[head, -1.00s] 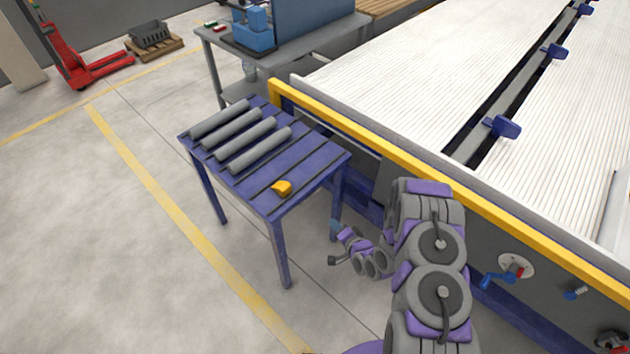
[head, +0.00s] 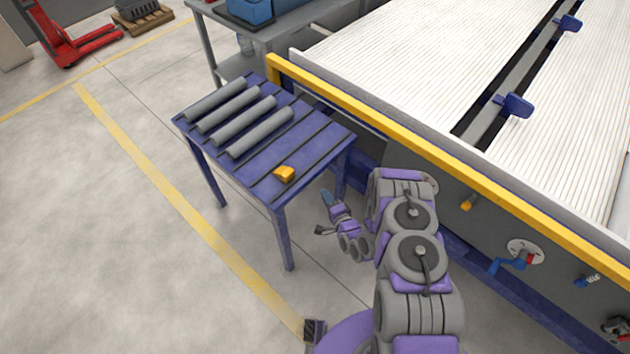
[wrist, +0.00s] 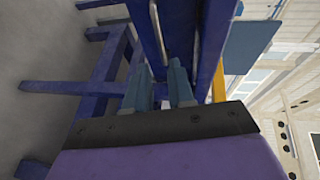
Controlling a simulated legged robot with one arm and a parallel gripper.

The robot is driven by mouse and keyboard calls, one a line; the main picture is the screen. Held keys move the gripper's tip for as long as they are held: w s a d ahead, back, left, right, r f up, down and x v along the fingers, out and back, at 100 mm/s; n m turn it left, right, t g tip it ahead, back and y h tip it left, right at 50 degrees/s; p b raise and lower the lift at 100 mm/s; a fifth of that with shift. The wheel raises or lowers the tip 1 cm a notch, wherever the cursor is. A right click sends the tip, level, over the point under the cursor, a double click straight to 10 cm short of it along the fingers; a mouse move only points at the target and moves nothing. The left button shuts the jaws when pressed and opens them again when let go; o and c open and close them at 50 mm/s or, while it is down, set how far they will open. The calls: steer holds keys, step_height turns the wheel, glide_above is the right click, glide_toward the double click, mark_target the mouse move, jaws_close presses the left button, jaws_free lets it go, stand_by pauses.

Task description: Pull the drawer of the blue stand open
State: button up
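The blue stand (head: 315,146) is a blue table on legs at the centre left of the head view. No drawer or handle can be made out on it in the head view. My gripper (head: 327,198) is low beside the stand's near right side, below the top. In the wrist view, my gripper's blue-grey fingers (wrist: 160,78) are apart with a gap and nothing clearly held between them. Blue beams of the stand (wrist: 148,32) rise just beyond the fingertips. Whether the fingers touch them cannot be told.
Several grey pipes (head: 260,133) lie on the stand, with a small yellow block (head: 284,174) near its front edge. A large machine with a yellow rail (head: 400,137) borders the stand on the right. Floor (head: 110,230) to the left is open.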

steer(key=b+x, duration=0.2)
steer(key=x, duration=0.8)
steer(key=shift+w+a, duration=0.2)
steer(key=shift+w, duration=0.1)
jaws_close()
steer(key=shift+s, duration=0.1)
